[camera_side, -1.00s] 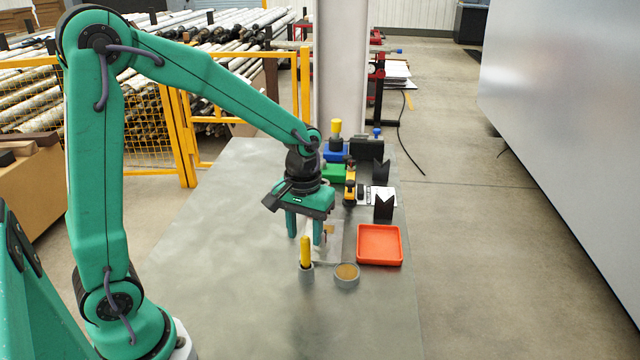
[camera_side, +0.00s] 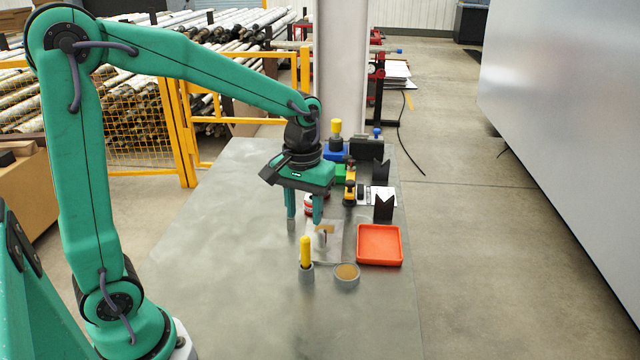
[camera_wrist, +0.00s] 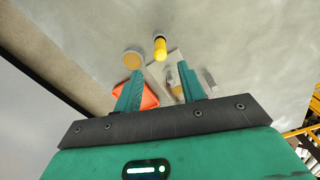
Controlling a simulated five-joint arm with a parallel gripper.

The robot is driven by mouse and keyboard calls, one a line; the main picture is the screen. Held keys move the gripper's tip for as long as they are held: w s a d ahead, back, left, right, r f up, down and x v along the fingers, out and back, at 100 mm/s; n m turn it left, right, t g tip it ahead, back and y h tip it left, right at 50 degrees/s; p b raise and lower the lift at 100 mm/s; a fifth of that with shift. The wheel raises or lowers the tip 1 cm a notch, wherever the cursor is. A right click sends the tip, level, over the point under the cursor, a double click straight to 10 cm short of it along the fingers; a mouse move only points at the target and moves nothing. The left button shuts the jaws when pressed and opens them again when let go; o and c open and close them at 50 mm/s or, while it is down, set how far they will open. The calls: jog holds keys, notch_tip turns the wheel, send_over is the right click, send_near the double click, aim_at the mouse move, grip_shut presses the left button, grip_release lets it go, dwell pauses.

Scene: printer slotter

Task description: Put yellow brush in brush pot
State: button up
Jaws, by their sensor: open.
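The yellow brush (camera_side: 305,251) stands upright in the grey brush pot (camera_side: 306,274), with its yellow handle sticking up out of the pot. The brush also shows in the wrist view (camera_wrist: 160,46), beyond my fingertips. My gripper (camera_side: 304,221) is open and empty. It hangs above the table, behind the pot as seen in the side view, and is apart from the brush. In the wrist view, my two fingers (camera_wrist: 158,82) are spread wide with nothing between them in their grip. The lower part of the brush is hidden inside the pot.
A round grey dish with tan contents (camera_side: 347,273) sits right of the pot. An orange tray (camera_side: 380,243) lies behind it. A pale sheet with small items (camera_side: 324,242) lies below my gripper. Black angled blocks (camera_side: 383,208) stand farther back. The table's left and front are clear.

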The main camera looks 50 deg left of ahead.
jog(key=shift+r, duration=0.1)
jog(key=s+r+m+t, duration=0.2)
jog(key=s+r, duration=0.1)
jog(key=s, duration=0.3)
jog(key=s+r+m+t, duration=0.3)
jog(key=s+r, duration=0.1)
jog(key=s, duration=0.3)
jog(key=shift+s+r+t, duration=0.25)
jog(key=shift+r+t, duration=0.05)
jog(key=shift+o, duration=0.2)
